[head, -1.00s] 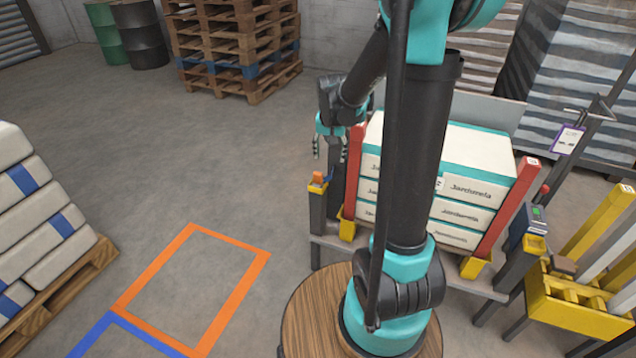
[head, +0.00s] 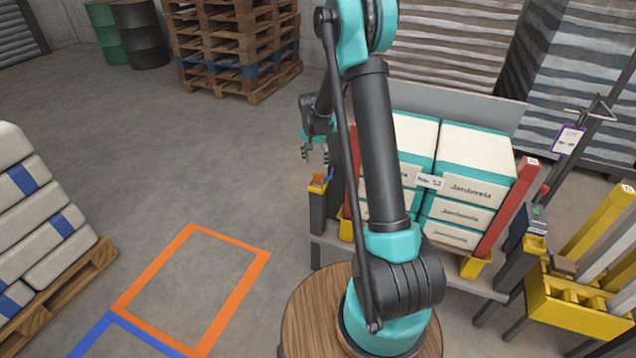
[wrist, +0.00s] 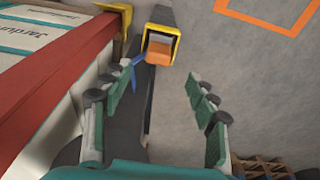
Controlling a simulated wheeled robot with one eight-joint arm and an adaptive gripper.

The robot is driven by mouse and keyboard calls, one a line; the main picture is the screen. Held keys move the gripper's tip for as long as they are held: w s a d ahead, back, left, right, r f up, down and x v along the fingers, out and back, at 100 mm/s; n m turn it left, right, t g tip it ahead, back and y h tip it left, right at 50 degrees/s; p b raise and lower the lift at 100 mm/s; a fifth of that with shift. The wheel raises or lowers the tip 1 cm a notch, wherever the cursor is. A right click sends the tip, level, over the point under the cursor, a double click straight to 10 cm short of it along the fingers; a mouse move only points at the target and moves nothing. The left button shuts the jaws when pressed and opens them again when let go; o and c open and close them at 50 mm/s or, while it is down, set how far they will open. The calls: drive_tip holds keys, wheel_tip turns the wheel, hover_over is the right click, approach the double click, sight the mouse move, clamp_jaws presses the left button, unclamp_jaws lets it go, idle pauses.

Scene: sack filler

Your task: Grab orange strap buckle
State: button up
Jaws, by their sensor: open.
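The orange strap buckle (head: 319,179) sits in a yellow-rimmed holder (head: 317,188) on top of a dark post at the left end of the stand. In the wrist view the buckle (wrist: 158,53) shows as a small orange block inside the yellow holder (wrist: 163,31). My gripper (head: 315,153) is open and empty, just above the holder in the head view. In the wrist view the buckle lies ahead of the gripper (wrist: 164,86), between the lines of its spread fingers and apart from them. The buckle's underside is hidden in the holder.
Two stacks of white and teal sacks (head: 470,165) stand between red-topped posts (head: 510,205) close to the holder's right. A red rail (wrist: 60,85) runs left of the gripper. Floor left of the holder is clear, with an orange marked rectangle (head: 240,290).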

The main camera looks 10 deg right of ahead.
sight(318, 173)
drive_tip(key=f, duration=0.6)
drive_tip(key=w+d+f, duration=0.1)
drive_tip(key=f, duration=0.3)
drive_tip(key=shift+r, duration=0.1)
drive_tip(key=shift+c, duration=0.5)
drive_tip(key=c, duration=1.2)
